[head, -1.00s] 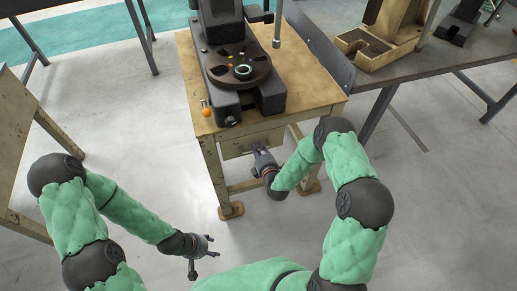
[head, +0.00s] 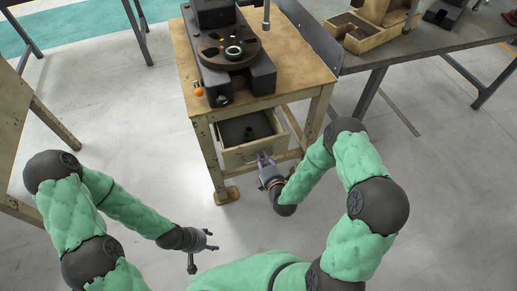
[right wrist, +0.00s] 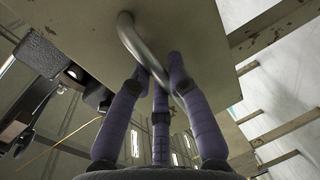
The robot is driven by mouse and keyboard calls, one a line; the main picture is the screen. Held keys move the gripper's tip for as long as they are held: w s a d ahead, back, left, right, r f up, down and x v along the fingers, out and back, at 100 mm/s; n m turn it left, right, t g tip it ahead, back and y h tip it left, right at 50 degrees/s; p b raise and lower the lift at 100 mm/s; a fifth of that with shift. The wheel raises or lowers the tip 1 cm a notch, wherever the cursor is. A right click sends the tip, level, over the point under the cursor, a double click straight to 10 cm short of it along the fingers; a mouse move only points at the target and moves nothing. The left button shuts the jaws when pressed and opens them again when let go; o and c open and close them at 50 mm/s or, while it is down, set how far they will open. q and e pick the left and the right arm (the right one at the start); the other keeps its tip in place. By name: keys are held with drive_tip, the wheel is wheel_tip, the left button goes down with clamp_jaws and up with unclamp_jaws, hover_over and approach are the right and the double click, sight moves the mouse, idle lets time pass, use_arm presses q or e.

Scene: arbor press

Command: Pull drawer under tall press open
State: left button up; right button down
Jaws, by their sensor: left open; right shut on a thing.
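The tall press (head: 222,50) stands on a wooden table, with a dark round plate on its base. The drawer (head: 251,152) under it is pulled out toward me, its inside showing with a small dark item in it. My right gripper (head: 265,160) is at the drawer front, its fingers shut around the metal handle. In the right wrist view the curved handle (right wrist: 138,45) passes between the purple fingers (right wrist: 160,85) against the drawer front (right wrist: 195,40). My left gripper (head: 211,240) is open and empty, low at the left, away from the table.
An orange ball-ended part (head: 198,91) is at the tabletop's left edge. A wooden box (head: 366,37) sits on the grey bench (head: 425,42) at the right. The floor (head: 130,130) in front and to the left is clear.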

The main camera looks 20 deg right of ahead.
drive_tip(key=f+v, duration=0.1)
drive_tip(key=v, duration=0.5)
drive_tip(key=shift+s+f, duration=0.15)
drive_tip(key=c, duration=1.2)
unclamp_jaws()
drive_tip(key=shift+o, duration=0.2)
drive_tip(key=v, duration=1.2)
